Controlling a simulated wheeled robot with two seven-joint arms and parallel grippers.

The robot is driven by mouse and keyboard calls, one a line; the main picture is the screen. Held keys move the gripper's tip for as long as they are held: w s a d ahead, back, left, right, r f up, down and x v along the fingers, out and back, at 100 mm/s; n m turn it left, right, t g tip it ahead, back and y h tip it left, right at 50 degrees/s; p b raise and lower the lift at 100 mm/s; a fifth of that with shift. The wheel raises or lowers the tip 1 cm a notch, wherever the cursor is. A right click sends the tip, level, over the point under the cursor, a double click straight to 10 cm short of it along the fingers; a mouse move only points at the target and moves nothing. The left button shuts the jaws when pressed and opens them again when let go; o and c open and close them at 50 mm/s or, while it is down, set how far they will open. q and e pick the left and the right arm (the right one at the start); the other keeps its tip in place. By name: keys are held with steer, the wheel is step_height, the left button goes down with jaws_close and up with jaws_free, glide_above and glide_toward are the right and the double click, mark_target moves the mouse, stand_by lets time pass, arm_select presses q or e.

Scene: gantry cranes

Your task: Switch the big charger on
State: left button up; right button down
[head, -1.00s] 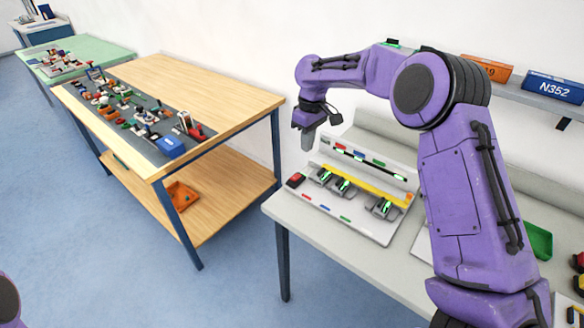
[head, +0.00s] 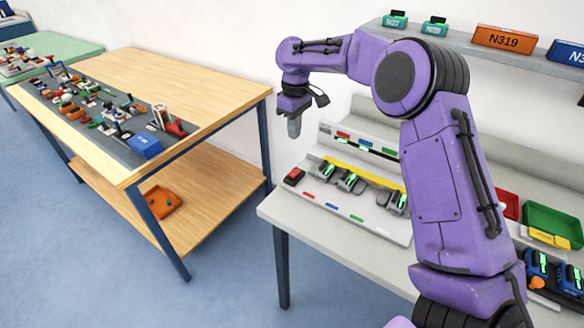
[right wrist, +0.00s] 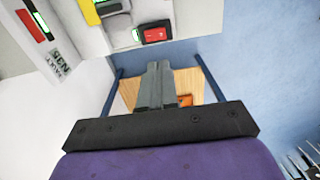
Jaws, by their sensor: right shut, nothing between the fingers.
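The big charger (head: 375,222) is a long white station on the grey bench, with several grey packs showing green lights, a yellow strip and coloured labels. A red switch (head: 293,176) in a black frame sits at its left end. The red switch also shows in the right wrist view (right wrist: 156,33), just beyond the fingertips in the picture. My right gripper (head: 294,130) is shut and empty, pointing down, above the charger's left end and apart from the switch. Whether the switch is on or off, I cannot tell. My left gripper is out of view.
A wooden table (head: 190,80) with a dark mat of small items stands to the left, an orange tray (head: 162,202) on its lower shelf. A wall shelf (head: 470,48) carries orange and blue signs. Green (head: 552,222) and red bins stand at the right.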

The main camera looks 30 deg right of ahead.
mark_target(293, 175)
arm_select(q)
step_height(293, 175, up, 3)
steer(key=p, duration=0.2)
steer(key=shift+p, duration=0.4)
arm_select(e)
steer(key=f, duration=1.3)
steer(key=shift+s+a+f, duration=0.15)
steer(key=shift+a+f, duration=0.05)
steer(key=shift+f, duration=0.15)
